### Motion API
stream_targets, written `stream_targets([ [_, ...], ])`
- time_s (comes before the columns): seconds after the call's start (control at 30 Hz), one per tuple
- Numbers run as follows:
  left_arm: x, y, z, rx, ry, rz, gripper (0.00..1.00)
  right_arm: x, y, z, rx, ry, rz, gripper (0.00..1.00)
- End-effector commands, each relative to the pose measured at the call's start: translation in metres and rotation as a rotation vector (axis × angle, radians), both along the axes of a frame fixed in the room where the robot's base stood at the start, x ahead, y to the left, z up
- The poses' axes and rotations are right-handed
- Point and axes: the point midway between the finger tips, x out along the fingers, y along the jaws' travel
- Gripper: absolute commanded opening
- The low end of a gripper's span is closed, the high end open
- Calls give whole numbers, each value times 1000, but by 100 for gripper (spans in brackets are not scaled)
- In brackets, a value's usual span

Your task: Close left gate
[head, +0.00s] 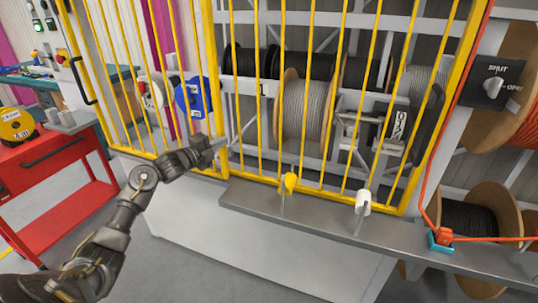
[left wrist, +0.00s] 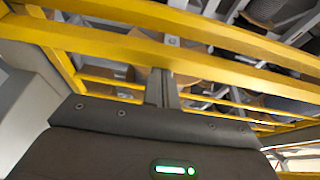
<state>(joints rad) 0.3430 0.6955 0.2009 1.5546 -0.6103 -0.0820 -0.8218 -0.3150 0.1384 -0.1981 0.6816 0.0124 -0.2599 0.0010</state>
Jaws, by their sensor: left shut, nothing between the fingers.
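The left gate (head: 140,70) is a yellow barred panel on the left in the head view. A black handle (head: 82,80) is on its left edge. Its right side meets a yellow upright (head: 211,60) beside the wider barred panel (head: 310,90). I cannot tell how far the gate stands from closed. My left gripper (head: 220,148) is shut and empty near the low end of that upright. In the left wrist view its fingers (left wrist: 162,85) point at yellow bars (left wrist: 130,55); contact is unclear. My right gripper is not in view.
Cable reels (head: 302,105) stand on racks behind the bars. A grey ledge (head: 300,222) carries a yellow knob (head: 289,182) and a white one (head: 363,201). A SHUT/OPEN switch (head: 493,87) is at right. A red cart (head: 60,165) stands at left, with bare floor in front.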

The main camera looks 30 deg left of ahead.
Motion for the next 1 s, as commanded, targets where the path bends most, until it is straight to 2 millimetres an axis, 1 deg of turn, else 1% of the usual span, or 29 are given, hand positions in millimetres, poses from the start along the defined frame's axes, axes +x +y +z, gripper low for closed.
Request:
stream_targets([
  [0.03, 0, 4, 2, 1, -2, 10, 0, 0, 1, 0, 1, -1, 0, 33],
  [0.2, -1, 7, 3, 0, -3, 15, 0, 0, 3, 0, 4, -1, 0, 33],
  [0.33, -1, 3, 3, 0, -3, 16, 0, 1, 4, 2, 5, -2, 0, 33],
  [0.43, 1, -11, 4, 0, -3, 10, 0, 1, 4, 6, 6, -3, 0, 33],
  [0.57, 4, -41, 4, 0, -2, -2, 0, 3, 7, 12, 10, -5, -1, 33],
  [0.6, -1, -43, 1, 3, 1, 0, 0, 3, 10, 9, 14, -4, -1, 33],
  [0.63, -10, -39, -2, 8, 2, 1, 0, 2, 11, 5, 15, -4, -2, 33],
  [0.8, -49, -31, -2, 8, 2, -3, 0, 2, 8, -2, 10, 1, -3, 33],
  [0.9, -67, -26, -2, 6, 2, -2, 0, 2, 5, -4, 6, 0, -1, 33],
  [1.0, -80, -23, -1, 4, 1, -2, 0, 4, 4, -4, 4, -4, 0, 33],
])
